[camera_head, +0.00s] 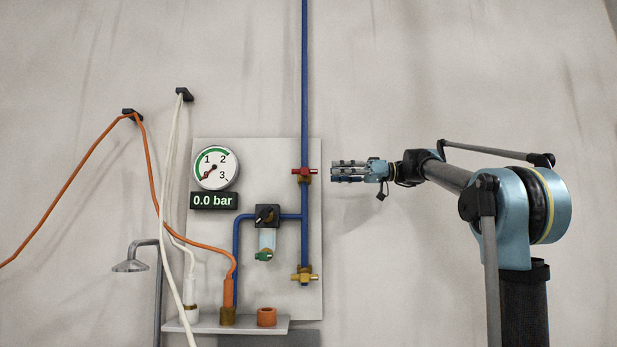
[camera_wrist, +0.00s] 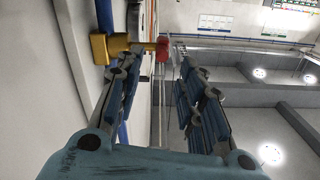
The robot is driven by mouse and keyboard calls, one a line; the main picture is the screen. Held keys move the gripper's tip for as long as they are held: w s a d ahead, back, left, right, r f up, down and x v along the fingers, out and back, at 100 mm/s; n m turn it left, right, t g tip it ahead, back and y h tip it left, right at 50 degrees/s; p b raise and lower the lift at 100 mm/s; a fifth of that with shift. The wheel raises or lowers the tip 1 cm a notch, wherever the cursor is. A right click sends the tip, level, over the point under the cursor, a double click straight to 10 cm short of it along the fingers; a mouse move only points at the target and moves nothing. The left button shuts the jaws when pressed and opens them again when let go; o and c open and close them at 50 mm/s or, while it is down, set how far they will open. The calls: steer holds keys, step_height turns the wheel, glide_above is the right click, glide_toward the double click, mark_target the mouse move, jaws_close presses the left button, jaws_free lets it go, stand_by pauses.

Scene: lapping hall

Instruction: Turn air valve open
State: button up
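A valve with a red handle (camera_head: 304,171) sits on a vertical blue pipe (camera_head: 305,85). The handle lies crosswise to the pipe. My gripper (camera_head: 333,171) is just right of it at the same height, fingers pointing left, with a small gap between in the head view. In the wrist view the fingers are spread and empty; the red handle (camera_wrist: 162,49) shows between and beyond the fingertips, with the brass valve body (camera_wrist: 112,46) to its left. The round gauge (camera_head: 215,168) has its needle near 0, and the display (camera_head: 214,201) reads 0.0 bar.
A yellow-handled valve (camera_head: 304,274) is lower on the pipe. A regulator with a black knob (camera_head: 267,215) is left of it. An orange hose (camera_head: 152,170) and a white hose (camera_head: 170,170) hang at left above a small shelf (camera_head: 265,325). Wall right of the panel is clear.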

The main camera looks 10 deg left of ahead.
mark_target(305, 172)
steer(key=x, duration=1.1)
steer(key=shift+a, duration=0.15)
